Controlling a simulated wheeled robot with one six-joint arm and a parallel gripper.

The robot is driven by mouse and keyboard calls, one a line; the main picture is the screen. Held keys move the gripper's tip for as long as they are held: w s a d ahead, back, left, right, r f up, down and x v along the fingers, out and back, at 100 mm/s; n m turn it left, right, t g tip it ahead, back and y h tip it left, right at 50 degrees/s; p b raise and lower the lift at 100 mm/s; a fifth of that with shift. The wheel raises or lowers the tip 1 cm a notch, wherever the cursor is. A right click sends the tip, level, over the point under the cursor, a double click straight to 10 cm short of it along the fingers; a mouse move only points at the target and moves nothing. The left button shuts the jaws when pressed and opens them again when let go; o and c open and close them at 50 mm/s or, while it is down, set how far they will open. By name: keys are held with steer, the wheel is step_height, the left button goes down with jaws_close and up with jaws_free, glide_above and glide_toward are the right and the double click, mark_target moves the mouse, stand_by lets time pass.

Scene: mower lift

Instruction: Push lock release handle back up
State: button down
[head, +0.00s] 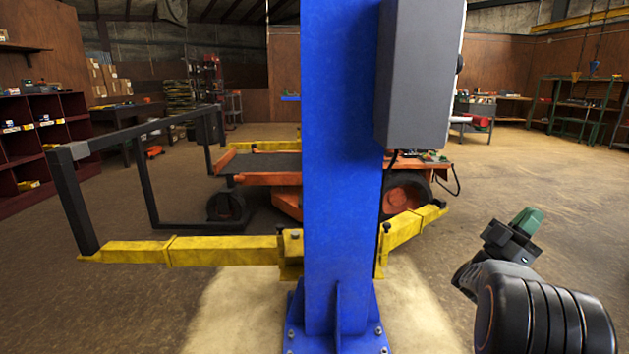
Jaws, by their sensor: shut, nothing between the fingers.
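The blue lift post (341,150) stands upright in the middle of the head view. A grey box (414,75) is mounted on its upper right side, with a small dark knob (460,64) on the box's right edge. I cannot make out a lock release handle for certain. My gripper (526,222), with green at its tip, is at the lower right. It is shut and empty, and appears clear of the post and the box.
Yellow lift arms (215,252) reach out from the post at low height. An orange mower (270,180) stands behind it, with a black frame (75,200) at left. Dark red shelves (45,140) line the left. Floor (540,180) at right is open.

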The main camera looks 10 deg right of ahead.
steer(key=w+a+r+n+t+y+p, duration=1)
steer(key=a+r+n+t+y+p, duration=0.4)
steer(key=y+p, duration=0.5)
steer(key=s+a+n+g+y+p, duration=0.1)
steer(key=s+a+g+y+p, duration=0.3)
steer(key=a, duration=0.3)
steer(key=s+a+n+g+y+p, duration=0.1)
steer(key=s+a+y+p, duration=0.35)
steer(key=a+p, duration=0.25)
steer(key=s+a+g+p, duration=0.2)
steer(key=s+g+p, duration=0.1)
steer(key=s, duration=0.4)
steer(key=s+a+r+g+y+p, duration=0.1)
steer(key=s+a+g+p, duration=0.2)
steer(key=s, duration=0.4)
steer(key=shift+r+n+g+p, duration=0.3)
steer(key=shift+g+p, duration=0.2)
steer(key=shift+g, duration=0.2)
steer(key=shift+y, duration=0.25)
